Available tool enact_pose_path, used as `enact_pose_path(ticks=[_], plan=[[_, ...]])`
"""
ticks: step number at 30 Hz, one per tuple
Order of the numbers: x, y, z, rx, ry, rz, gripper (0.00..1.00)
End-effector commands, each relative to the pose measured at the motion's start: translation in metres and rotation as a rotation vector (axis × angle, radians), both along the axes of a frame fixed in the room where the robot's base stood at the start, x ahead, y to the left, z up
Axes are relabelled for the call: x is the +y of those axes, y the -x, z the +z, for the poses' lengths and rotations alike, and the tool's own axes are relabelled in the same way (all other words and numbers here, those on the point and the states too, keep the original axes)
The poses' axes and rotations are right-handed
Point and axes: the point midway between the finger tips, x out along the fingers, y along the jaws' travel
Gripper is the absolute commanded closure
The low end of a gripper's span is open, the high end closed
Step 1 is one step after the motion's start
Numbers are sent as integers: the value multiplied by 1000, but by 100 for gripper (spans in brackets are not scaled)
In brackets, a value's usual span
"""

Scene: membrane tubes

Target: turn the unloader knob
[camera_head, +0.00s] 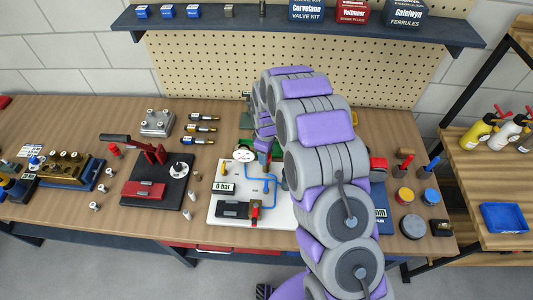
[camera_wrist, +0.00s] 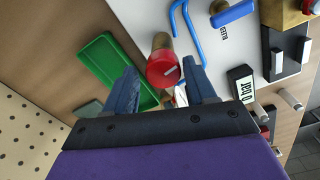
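A red round knob (camera_wrist: 163,68) with a pale mark on its face and a brass-coloured stem shows in the wrist view. I see no label naming it as the unloader knob. My gripper (camera_wrist: 162,80) is open, with one blue finger on each side of the knob. I cannot tell whether either finger touches it. The white board (camera_wrist: 242,54) carries the blue tube (camera_wrist: 188,30); in the head view the board (camera_head: 215,208) lies on the bench. There my arm hides the knob area and most of the gripper.
A green tray (camera_wrist: 103,62) lies beside the knob. A blue handle (camera_wrist: 233,12) and a "0 bar" display (camera_wrist: 243,84) are on the board's side; the display also shows in the head view (camera_head: 224,187).

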Motion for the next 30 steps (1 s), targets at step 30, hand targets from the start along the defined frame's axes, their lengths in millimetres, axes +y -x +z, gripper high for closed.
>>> enact_pose_path(ticks=[30], plan=[[1,1,121,3,1,0,35]])
